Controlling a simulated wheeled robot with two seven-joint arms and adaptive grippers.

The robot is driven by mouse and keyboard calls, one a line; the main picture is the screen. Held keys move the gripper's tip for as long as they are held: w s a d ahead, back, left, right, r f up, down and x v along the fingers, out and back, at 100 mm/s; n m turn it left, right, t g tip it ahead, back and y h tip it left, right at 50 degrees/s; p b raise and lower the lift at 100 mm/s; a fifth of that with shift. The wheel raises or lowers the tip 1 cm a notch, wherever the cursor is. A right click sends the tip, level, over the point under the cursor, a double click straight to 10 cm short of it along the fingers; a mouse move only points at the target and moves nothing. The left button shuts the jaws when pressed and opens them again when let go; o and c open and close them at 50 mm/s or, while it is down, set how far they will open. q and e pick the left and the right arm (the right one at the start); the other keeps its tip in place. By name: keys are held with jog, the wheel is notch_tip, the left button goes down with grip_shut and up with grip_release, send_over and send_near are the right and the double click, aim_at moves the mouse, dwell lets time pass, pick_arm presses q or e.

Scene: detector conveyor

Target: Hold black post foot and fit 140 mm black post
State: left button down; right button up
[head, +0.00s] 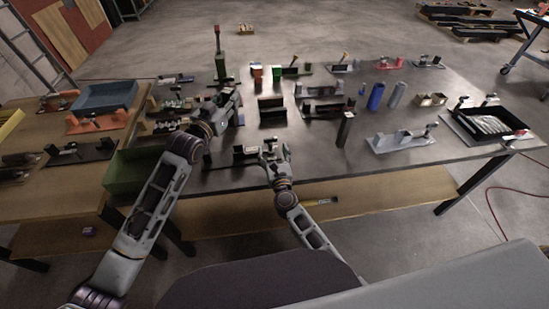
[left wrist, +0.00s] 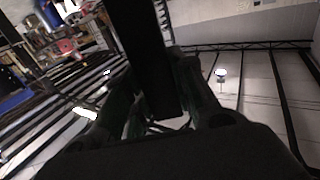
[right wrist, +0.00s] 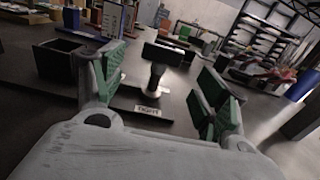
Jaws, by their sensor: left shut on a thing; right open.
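My left gripper (head: 230,97) is raised over the left-middle of the table. In the left wrist view, my left gripper (left wrist: 165,115) is shut on a long black bar (left wrist: 145,50), which looks like the black post and runs up out of the picture. My right gripper (head: 270,153) is open near the table's front edge. In the right wrist view, its green-padded fingers (right wrist: 158,95) stand wide apart and empty. Beyond and between them is an upright dark piece with a flat black top (right wrist: 165,54), on a dark plate with a white label. I cannot tell whether this is the post foot.
A dark fixture (head: 244,154) lies beside my right gripper. A dark upright post (head: 345,130) stands to its right. A green bin (head: 133,172) is at the left and a black tray (head: 490,123) at the right. Several fixtures and blue and grey cylinders fill the back.

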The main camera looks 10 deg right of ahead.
aim_at(271, 144)
jog(key=shift+w, duration=2.9)
grip_shut()
